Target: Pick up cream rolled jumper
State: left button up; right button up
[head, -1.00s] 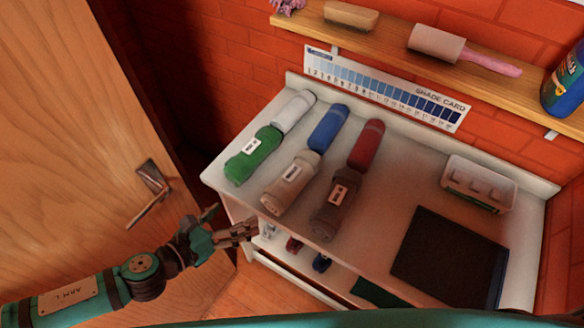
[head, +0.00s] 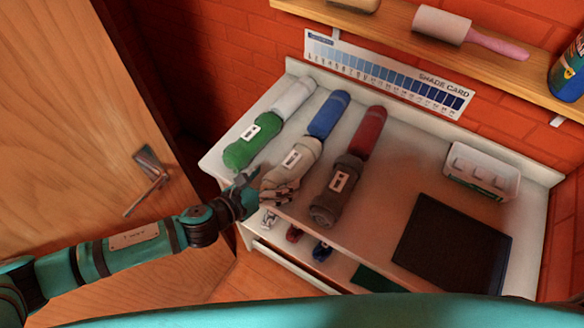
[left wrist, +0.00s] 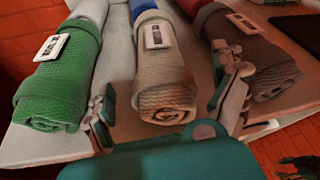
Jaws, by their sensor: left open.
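The cream rolled jumper (head: 293,165) lies on the white table between the green and brown rolls, with a white label on top. In the left wrist view the cream jumper (left wrist: 162,75) is in the middle, its rolled end facing me. My left gripper (head: 268,187) is open at the near end of the cream jumper. In the left wrist view the left gripper (left wrist: 168,100) has one finger on each side of the roll's near end; I cannot tell whether they touch it.
The green roll (head: 248,142) and brown roll (head: 338,190) lie close on either side. White, blue (head: 328,114) and red (head: 368,132) rolls lie behind. A dark mat (head: 453,243) and a white tray (head: 482,172) are at right. A shelf (head: 430,48) overhangs the back.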

aim_at(284, 173)
pick_arm(q)
jog(key=b+x, duration=0.2)
jog(key=x, duration=0.2)
jog(key=shift+w+f, duration=0.2)
jog(key=shift+r, duration=0.1)
jog(key=shift+s, duration=0.1)
jog(key=c, duration=1.3)
jog(key=shift+c, duration=0.6)
jog(key=shift+r, duration=0.1)
